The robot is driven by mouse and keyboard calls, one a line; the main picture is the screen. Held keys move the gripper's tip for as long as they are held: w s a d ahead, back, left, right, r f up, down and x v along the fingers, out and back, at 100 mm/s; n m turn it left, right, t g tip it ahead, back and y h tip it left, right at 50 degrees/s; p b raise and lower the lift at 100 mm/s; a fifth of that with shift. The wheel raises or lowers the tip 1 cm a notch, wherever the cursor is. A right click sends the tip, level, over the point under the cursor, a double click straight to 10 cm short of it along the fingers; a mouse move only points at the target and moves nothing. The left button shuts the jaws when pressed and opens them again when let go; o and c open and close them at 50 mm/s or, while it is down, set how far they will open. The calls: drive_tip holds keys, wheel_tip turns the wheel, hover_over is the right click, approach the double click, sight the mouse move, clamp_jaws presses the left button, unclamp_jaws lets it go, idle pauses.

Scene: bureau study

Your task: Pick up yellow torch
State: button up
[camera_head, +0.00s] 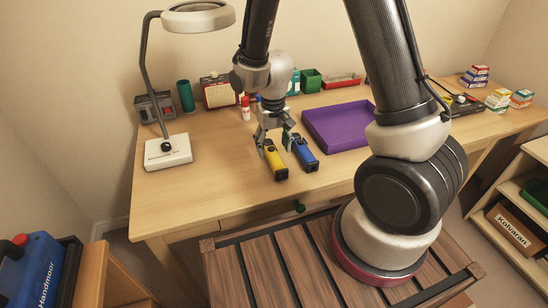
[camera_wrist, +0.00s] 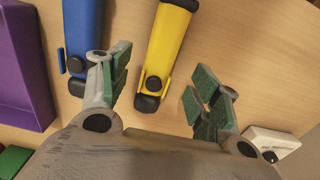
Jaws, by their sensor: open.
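The yellow torch (camera_head: 275,159) lies on the desk near its front edge, with black ends. In the wrist view the yellow torch (camera_wrist: 167,45) lies between and ahead of my open fingers, with its near black end closest to me. A blue torch (camera_head: 302,152) lies beside it to the right; in the wrist view the blue torch (camera_wrist: 84,35) is on the left, close to one finger. My gripper (camera_head: 274,133) is open and empty above the desk, at the far end of the yellow torch. Its green-padded fingertips (camera_wrist: 157,90) are apart, touching nothing I can make out.
A purple tray (camera_head: 338,125) is right of the torches; it also shows in the wrist view (camera_wrist: 22,65). A lamp with a white base (camera_head: 168,152) stands at the left. A red-and-white bottle (camera_head: 246,110) and several boxes stand behind. The desk front-left is clear.

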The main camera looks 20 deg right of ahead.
sight(273, 154)
drive_tip(key=f, duration=0.4)
drive_tip(key=shift+w+f, duration=0.25)
drive_tip(key=c, duration=1.2)
drive_tip(key=shift+c, duration=0.2)
